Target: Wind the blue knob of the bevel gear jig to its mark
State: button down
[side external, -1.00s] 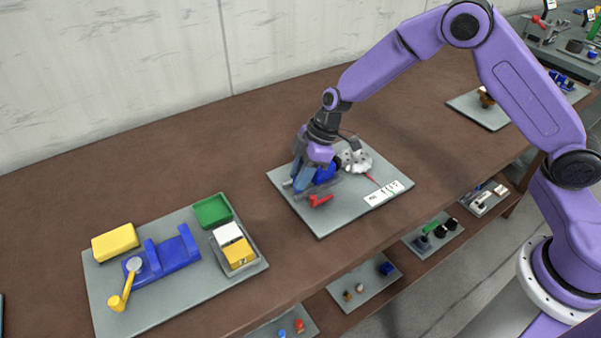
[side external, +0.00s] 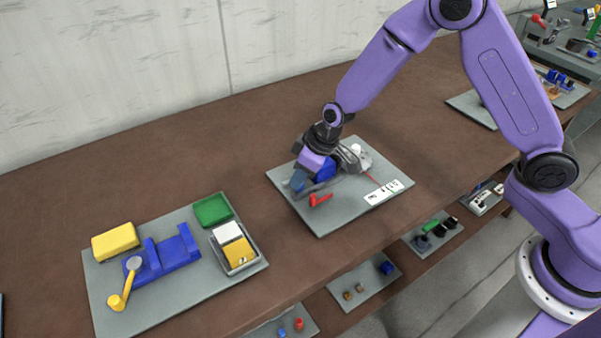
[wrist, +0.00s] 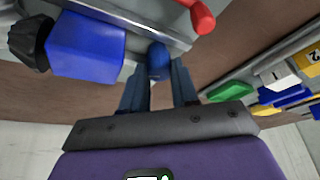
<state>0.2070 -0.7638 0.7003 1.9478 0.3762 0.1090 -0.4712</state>
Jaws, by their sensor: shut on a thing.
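The bevel gear jig stands on a grey baseplate (side external: 325,222) in the middle of the bench. It has a blue block (side external: 326,169), which also shows in the wrist view (wrist: 85,45), and a red handle (side external: 320,200). In the wrist view the small round blue knob (wrist: 158,60) sits between the fingertips of my gripper (wrist: 160,74). My gripper (side external: 297,182) is shut on it, low at the jig's left end in the side view. The fingers hide the knob there. No mark on the knob can be made out.
A white label card (side external: 383,193) lies at the plate's right. Another grey plate (side external: 125,312) at left carries a blue vise-like fixture (side external: 170,258) with a yellow crank, a yellow block (side external: 115,241) and a green tray (side external: 212,210). Bare bench lies behind the jig.

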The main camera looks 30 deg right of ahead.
jog(key=shift+s+m+h, duration=0.15)
jog(key=shift+m+h, duration=0.15)
jog(key=shift+m, duration=0.5)
dwell(0.4)
jog(key=c, duration=0.9)
grip_release()
jog(key=shift+o, duration=0.2)
jog(key=shift+d, duration=0.1)
jog(key=shift+w+d+n+y, duration=0.15)
jog(key=shift+n+y, duration=0.25)
jog(key=shift+n, duration=0.6)
